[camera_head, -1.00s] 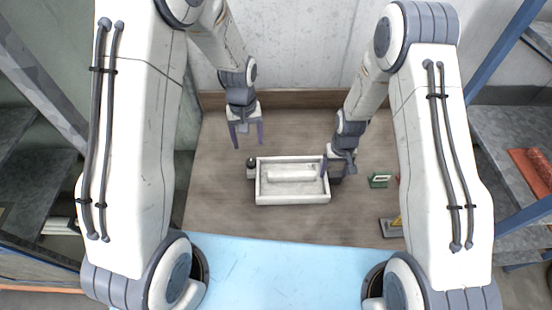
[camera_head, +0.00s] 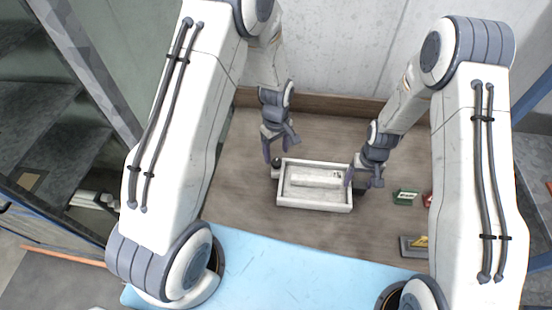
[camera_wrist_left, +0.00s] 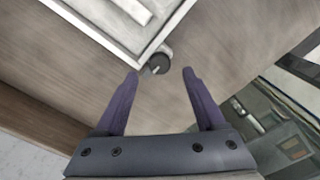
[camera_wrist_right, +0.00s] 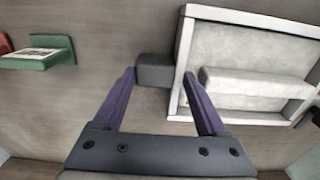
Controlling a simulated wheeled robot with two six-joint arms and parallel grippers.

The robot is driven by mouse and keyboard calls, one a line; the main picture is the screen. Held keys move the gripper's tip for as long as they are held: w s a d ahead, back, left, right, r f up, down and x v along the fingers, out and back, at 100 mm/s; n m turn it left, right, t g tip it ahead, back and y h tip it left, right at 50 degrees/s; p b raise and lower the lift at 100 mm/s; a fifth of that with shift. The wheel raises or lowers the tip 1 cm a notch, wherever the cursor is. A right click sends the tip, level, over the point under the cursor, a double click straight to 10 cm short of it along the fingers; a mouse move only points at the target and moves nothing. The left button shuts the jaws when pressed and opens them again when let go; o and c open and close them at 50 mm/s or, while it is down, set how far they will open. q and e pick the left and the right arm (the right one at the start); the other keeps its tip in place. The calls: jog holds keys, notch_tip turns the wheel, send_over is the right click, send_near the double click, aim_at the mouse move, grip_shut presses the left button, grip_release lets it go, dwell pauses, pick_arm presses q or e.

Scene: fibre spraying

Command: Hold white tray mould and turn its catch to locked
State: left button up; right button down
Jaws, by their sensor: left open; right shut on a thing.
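The white tray mould (camera_head: 314,206) lies on the brown table with a raised white bar inside. My right gripper (camera_head: 362,180) is at its right side. In the right wrist view, that gripper (camera_wrist_right: 159,78) is shut on the dark grey block (camera_wrist_right: 155,70) on the tray's side. My left gripper (camera_head: 274,152) is open by the tray's left side. In the left wrist view, a dark round knob (camera_wrist_left: 159,63), likely the catch, sits by the tray's corner, just ahead of the open left fingers (camera_wrist_left: 160,73). I cannot tell which position the catch is in.
A green block (camera_head: 405,197) and a red item (camera_head: 427,199) lie right of the tray. A dark plate with a yellow part (camera_head: 414,246) lies nearer the front right. A light blue surface (camera_head: 290,270) is in front. Table left of the tray is clear.

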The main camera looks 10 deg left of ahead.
aim_at(277, 162)
pick_arm(q)
jog(key=shift+f, duration=2.25)
jog(key=shift+c, duration=0.4)
grip_shut()
